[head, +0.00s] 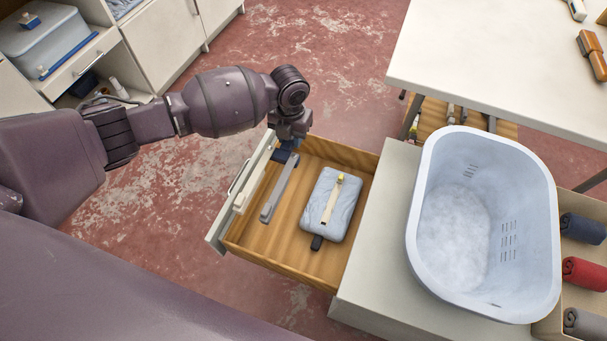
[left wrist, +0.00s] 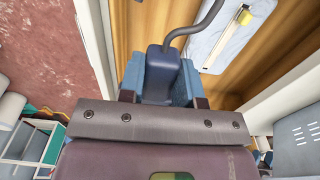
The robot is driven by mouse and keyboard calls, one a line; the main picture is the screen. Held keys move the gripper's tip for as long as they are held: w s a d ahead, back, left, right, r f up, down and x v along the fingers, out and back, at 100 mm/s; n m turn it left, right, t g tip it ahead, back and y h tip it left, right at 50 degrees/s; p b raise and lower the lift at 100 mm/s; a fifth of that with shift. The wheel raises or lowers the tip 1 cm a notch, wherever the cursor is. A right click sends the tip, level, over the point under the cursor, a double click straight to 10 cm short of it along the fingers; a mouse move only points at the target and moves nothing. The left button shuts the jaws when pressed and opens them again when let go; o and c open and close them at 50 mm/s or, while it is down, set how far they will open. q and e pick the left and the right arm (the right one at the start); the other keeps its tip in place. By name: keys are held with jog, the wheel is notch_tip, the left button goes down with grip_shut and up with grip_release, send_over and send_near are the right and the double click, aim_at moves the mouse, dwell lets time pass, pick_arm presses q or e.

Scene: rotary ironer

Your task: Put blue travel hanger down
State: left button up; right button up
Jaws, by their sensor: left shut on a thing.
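My left gripper (head: 291,137) is over the far left corner of the open wooden drawer (head: 260,240). It is shut on the blue travel hanger (head: 284,156), of which only a small dark blue part shows below the fingers. In the left wrist view the hanger's dark blue body (left wrist: 164,72) sits between the fingers of my left gripper (left wrist: 162,94), and a grey curved hook extends toward the drawer. I cannot tell whether the hanger touches the drawer floor. My right gripper is not in view.
In the drawer lie a long grey bar-shaped item (head: 277,190) and a light blue folded pack (head: 343,208) with a cream-and-yellow piece on top. A pale blue basket (head: 548,240) stands at the right. A white table (head: 500,55) is at the upper right. Bare wood shows between the drawer items.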

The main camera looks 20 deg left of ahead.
pick_arm(q)
notch_tip(320, 180, down, 15)
jog(key=b, duration=0.4)
jog(key=shift+s, duration=0.15)
jog(key=shift+w+r, duration=0.2)
jog(key=shift+f+b, duration=0.35)
jog(key=shift+f, duration=0.15)
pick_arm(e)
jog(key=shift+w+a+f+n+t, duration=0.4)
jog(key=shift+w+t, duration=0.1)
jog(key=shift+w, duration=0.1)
pick_arm(q)
jog(key=shift+f, duration=0.2)
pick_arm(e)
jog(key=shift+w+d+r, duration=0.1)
